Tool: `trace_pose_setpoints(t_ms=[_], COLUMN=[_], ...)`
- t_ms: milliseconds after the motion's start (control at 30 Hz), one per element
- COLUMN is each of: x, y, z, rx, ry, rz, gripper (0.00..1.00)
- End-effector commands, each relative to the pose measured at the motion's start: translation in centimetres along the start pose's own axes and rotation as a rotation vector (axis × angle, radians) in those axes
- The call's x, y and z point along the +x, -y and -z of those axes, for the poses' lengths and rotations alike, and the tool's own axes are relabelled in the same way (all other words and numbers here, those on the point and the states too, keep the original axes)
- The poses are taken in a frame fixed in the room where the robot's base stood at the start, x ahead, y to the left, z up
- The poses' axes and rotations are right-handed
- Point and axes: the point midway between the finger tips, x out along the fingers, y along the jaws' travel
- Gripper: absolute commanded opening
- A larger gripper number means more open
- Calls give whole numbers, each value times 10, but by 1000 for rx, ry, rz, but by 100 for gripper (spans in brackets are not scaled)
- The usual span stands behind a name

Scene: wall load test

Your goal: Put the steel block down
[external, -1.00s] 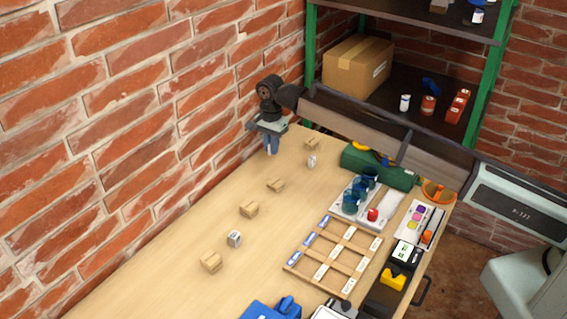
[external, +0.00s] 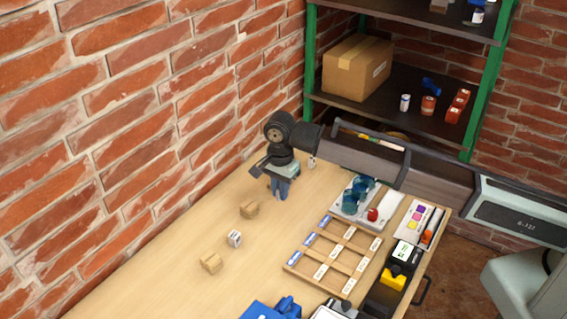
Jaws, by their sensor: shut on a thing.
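My gripper (external: 280,190) hangs pointing down on the wall side of the wooden table (external: 160,262). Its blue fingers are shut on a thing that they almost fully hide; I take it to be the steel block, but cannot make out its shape. I cannot tell whether it touches the table. A small pale grey block with dark marks (external: 234,239) stands apart, to the lower left, and a similar one (external: 312,162) shows just behind my gripper to the right. A wooden block (external: 249,209) lies left of the fingers and another (external: 211,262) lies nearer.
The brick wall (external: 130,130) runs along the table's left side. A divided wooden tray (external: 291,268), a white tray with blue-green cups (external: 360,195) and a black-and-yellow device (external: 395,277) fill the right side. The front left of the table is clear.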

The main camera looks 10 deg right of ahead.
Motion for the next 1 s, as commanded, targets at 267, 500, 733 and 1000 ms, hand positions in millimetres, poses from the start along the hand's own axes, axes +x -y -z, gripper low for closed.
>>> trace_pose_setpoints(t_ms=[267, 500, 733, 1000], x=[35, 62, 85, 99], y=[0, 0, 0, 1], z=[0, 0, 0, 0], rx=[9, 8, 8, 7], ry=[0, 0, 0, 0], rz=[-2, 0, -1, 1], gripper=[0, 0, 0, 0])
